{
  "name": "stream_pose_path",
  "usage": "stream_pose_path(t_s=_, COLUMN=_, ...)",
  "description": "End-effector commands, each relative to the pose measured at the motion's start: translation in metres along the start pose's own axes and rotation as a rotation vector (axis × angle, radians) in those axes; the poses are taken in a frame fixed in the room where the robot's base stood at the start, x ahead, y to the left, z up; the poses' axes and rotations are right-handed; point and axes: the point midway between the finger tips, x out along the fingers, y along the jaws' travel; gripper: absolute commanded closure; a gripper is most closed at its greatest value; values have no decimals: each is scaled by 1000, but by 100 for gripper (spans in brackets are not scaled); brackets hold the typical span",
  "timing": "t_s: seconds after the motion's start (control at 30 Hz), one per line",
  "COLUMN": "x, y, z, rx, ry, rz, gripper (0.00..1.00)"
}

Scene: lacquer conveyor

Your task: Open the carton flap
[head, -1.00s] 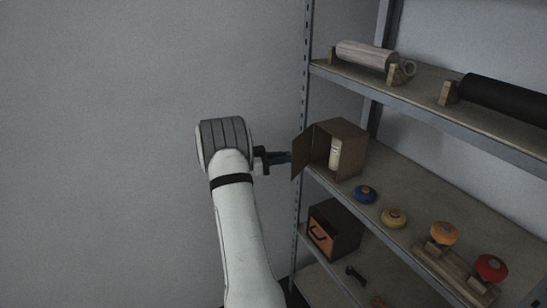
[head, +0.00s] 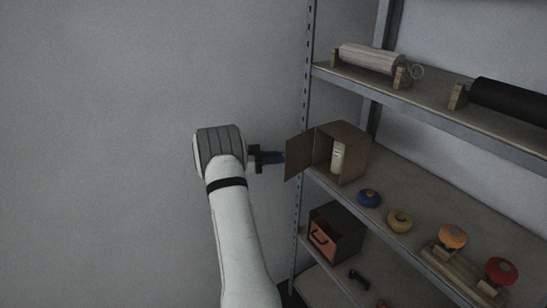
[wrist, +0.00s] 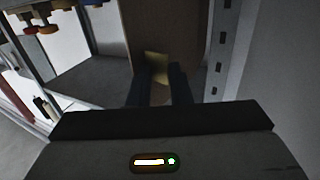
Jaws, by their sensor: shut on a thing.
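The brown carton (head: 352,150) stands on the middle shelf, at its left end, with its open side towards me. A pale bottle-like thing (head: 338,155) stands inside it. The carton flap (head: 300,155) is swung out to the left, past the shelf's upright. My gripper (head: 281,157) is at the flap's outer left edge, shut on it. In the wrist view the two dark fingers of my gripper (wrist: 162,82) sit on either side of the flap (wrist: 160,25), by a yellowish patch. The fingertips are partly hidden in the head view.
The metal shelf upright (head: 308,80) is close behind the flap. Blue (head: 369,198), tan (head: 399,220), orange (head: 453,236) and red (head: 501,271) knobs are to the right. A dark box with an orange drawer (head: 334,230) is below. Space to the left is free.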

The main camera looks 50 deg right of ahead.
Motion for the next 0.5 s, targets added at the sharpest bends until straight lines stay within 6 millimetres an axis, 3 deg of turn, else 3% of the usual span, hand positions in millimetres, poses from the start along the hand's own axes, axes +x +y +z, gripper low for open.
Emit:
stream_pose_path(t_s=0.07, x=10, y=-6, z=-9, rx=19, ry=5, rz=-8, gripper=77)
stream_pose_path(t_s=0.1, x=8, y=-6, z=-9, rx=19, ry=5, rz=-10, gripper=68)
stream_pose_path(t_s=0.17, x=6, y=-6, z=-9, rx=19, ry=5, rz=-14, gripper=61)
stream_pose_path(t_s=0.5, x=2, y=-7, z=-8, rx=17, ry=6, rz=-21, gripper=72)
